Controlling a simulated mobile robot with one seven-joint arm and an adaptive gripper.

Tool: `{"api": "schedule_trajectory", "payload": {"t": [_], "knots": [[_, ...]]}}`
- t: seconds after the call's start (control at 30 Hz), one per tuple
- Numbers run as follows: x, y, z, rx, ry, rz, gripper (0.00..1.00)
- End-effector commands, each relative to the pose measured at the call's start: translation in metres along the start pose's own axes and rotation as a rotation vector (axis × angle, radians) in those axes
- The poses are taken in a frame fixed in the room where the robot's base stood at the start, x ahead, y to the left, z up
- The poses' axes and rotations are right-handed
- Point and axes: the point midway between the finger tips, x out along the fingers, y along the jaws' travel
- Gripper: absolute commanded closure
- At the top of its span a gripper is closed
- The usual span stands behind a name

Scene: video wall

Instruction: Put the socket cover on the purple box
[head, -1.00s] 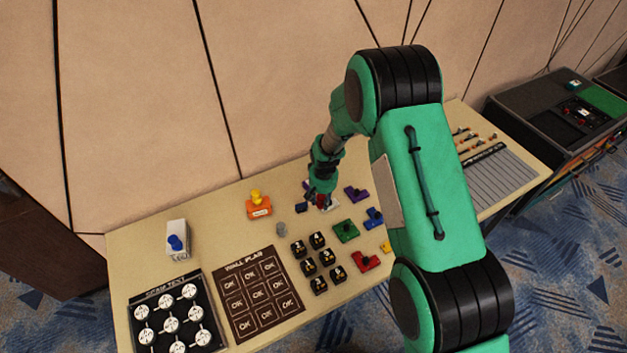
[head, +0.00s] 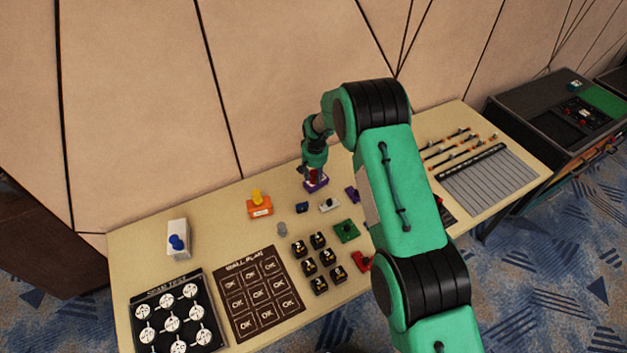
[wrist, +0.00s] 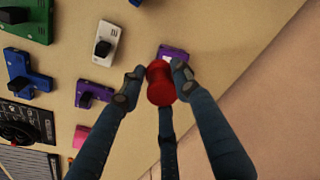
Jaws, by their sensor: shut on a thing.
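My gripper (head: 313,178) is at the back of the table, at the purple box (head: 322,183). In the wrist view its fingers (wrist: 158,80) are shut on a red, round, spool-like piece (wrist: 160,84), which I take as the socket cover. The red piece also shows under my gripper in the head view (head: 315,173). The purple box shows just beyond it in the wrist view (wrist: 170,50), partly hidden by the red piece and a finger. The cover is over or against the box; I cannot tell whether they touch.
An orange box with a yellow knob (head: 259,208) and a white box with a blue knob (head: 177,236) stand to the left. A white block (head: 329,205), a small blue block (head: 302,207) and a green block (head: 346,231) lie in front. The wall is close behind.

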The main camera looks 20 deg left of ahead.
Motion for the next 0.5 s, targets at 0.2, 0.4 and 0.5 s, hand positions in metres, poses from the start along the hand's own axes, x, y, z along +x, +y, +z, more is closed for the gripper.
{"api": "schedule_trajectory", "payload": {"t": [0.2,0.4,0.5], "knots": [[0.0014,-0.0008,-0.0081,0.000,0.000,0.000,0.82],[0.0015,-0.0009,-0.0080,0.000,0.000,0.000,0.82],[0.0019,-0.0009,-0.0079,0.000,-0.001,0.000,0.82]]}}
